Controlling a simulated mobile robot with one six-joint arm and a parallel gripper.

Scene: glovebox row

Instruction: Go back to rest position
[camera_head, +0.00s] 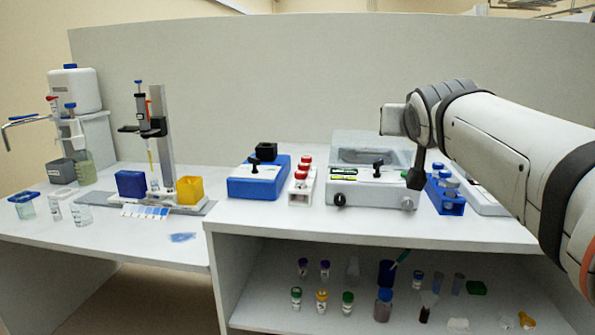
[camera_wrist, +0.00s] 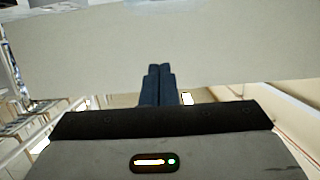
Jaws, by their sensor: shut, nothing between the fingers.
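My gripper (camera_wrist: 158,75) shows in the wrist view as two dark blue fingers side by side, closed together with nothing between them. A broad pale surface lies beyond the fingertips. In the head view my arm reaches in from the right edge, and its wrist end is above the right part of the raised bench (camera_head: 470,232), in front of the grey lidded device (camera_head: 370,190). I cannot make out the fingers clearly in the head view.
A blue device (camera_head: 258,186), a rack of red-capped vials (camera_head: 301,190) and a blue rack (camera_head: 444,197) stand on the raised bench. Several vials stand on the shelf below. A pale back panel (camera_head: 250,80) rises behind. The lower left bench holds a stand (camera_head: 160,130) and beakers.

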